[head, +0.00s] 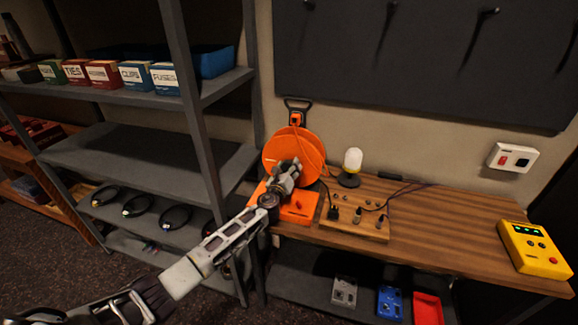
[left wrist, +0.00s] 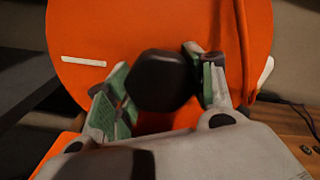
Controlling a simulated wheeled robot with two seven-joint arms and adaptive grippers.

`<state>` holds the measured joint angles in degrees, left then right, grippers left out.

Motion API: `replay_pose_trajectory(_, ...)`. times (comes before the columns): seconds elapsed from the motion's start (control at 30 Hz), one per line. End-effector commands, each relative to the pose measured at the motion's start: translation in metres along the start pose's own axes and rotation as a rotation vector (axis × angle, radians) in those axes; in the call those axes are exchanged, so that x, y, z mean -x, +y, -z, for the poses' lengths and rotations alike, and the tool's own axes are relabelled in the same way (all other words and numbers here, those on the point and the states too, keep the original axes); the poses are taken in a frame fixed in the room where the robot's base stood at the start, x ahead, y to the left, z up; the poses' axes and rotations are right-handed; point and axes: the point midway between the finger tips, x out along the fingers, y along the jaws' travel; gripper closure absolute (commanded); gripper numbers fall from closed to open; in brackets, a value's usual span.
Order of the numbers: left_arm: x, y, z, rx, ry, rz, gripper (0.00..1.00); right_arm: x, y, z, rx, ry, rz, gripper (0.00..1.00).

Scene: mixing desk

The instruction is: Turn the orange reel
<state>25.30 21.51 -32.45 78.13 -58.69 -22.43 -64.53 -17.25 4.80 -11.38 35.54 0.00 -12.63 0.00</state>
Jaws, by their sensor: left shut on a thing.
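The orange reel (head: 283,148) stands upright on its orange base (head: 299,208) at the left end of the wooden desk. Its round face also fills the left wrist view (left wrist: 120,27). My left gripper (head: 289,168) is in front of the reel's face. In the left wrist view its fingers (left wrist: 165,85) are on both sides of a dark knob (left wrist: 160,80) and are shut on it. The fingers and wrist hide the lower middle of the reel. My right gripper is not in view.
A white-topped lamp (head: 352,161) and a wooden board with knobs (head: 354,214) stand right of the reel. A yellow box (head: 534,249) is at the desk's right end. A grey shelf (head: 150,160) stands close on the left of my arm.

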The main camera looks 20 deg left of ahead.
Motion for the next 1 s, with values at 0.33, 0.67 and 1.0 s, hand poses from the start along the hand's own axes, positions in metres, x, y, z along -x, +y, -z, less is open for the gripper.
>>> replay_pose_trajectory(0.33, 0.000, 0.000, -0.002, -0.261, 0.000, 0.000, 0.89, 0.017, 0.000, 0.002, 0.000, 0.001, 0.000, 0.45)
replay_pose_trajectory(0.67, 0.000, 0.000, -0.001, -0.356, -0.001, 0.000, 0.89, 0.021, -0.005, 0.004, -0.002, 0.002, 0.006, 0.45)
replay_pose_trajectory(1.0, 0.000, 0.001, -0.001, -0.360, -0.001, 0.000, 0.89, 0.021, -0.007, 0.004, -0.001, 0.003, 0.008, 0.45)
